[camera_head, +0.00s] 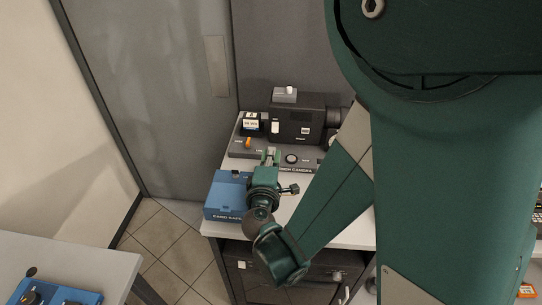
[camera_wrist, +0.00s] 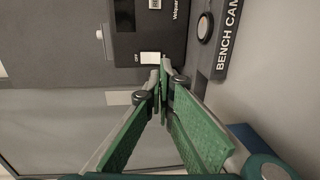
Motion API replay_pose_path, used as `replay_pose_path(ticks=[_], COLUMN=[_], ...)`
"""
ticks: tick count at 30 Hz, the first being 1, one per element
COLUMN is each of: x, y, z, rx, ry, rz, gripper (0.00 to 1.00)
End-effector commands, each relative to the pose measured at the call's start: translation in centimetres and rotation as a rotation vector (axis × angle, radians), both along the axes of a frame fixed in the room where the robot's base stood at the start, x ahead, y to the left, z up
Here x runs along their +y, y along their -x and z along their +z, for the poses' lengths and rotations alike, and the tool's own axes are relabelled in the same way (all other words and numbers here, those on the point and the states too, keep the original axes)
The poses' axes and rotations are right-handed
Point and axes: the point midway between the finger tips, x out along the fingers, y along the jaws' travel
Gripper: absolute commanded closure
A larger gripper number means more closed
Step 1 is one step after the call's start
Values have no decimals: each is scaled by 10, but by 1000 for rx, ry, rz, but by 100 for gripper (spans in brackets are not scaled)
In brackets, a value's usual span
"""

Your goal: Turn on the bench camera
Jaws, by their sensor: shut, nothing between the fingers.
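The bench camera (camera_head: 300,118) is a dark boxy body with a lens at its right, on a grey base at the back of the white bench. Its "BENCH CAMERA" label (camera_wrist: 229,36) shows in the wrist view. A white switch (camera_wrist: 150,58) sits on its dark face beside the word OFF; it also shows in the head view (camera_head: 275,128). My gripper (camera_head: 271,153) is shut and empty in front of the camera. In the wrist view its fingertips (camera_wrist: 164,64) appear right beside the switch; I cannot tell whether they touch it.
A blue box (camera_head: 225,195) stands at the bench's front left. A round dark button (camera_head: 291,159) and an orange lever (camera_head: 248,143) sit on the grey base. A grey piece with a white knob (camera_head: 285,94) tops the camera. A grey panel stands behind.

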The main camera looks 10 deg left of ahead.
Motion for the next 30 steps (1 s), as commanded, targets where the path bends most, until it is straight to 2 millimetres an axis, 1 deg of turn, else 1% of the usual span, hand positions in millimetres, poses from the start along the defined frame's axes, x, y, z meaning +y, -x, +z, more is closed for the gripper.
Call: replay_pose_path(ticks=[1,9,18,24,30], x=[0,-1,0,0,0], y=[-8,-48,-89,-104,-108], z=[-2,-7,-12,-14,-13], rx=[0,0,0,0,0], ry=[0,0,0,0,0], rz=[-1,-2,0,-1,0], gripper=[100,100,100,100,100])
